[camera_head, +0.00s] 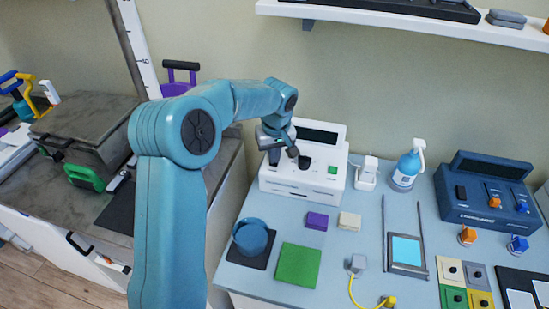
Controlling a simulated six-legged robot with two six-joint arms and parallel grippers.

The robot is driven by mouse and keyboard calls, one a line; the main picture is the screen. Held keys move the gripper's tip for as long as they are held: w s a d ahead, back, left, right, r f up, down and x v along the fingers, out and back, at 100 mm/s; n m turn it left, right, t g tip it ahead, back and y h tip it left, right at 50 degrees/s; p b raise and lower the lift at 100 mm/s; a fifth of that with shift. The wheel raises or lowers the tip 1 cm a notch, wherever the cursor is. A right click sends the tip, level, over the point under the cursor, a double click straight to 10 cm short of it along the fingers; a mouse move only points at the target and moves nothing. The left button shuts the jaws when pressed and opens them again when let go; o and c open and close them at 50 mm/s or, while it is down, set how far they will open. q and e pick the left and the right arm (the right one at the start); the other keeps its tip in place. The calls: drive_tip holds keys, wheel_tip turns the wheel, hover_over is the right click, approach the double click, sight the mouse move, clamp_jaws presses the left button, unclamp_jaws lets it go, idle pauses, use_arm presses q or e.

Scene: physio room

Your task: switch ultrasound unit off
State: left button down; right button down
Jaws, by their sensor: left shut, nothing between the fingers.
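A white box-shaped unit (325,192) with a dark slanted screen stands at the back of the light-blue table; it looks like the ultrasound unit. Its front carries a dark knob (305,162) and a green switch (333,170). I cannot tell from the picture whether it is on. My left gripper (284,156) is shut and empty, over the left part of the unit's top, just left of the dark knob. I cannot tell whether it touches the unit. It hides the left part of the panel. My right gripper is not in view.
A dark-blue unit (488,215) with orange and blue knobs stands at the right. A white holder (367,175) and a blue bottle (405,172) stand between the units. A blue bowl (250,235), green pad (298,265) and small blocks lie in front. A shelf (400,18) hangs above.

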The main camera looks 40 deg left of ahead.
use_arm(q)
drive_tip(key=shift+r, duration=0.1)
wheel_tip(320, 180, up, 7)
drive_tip(key=p, duration=0.5)
idle(0.4)
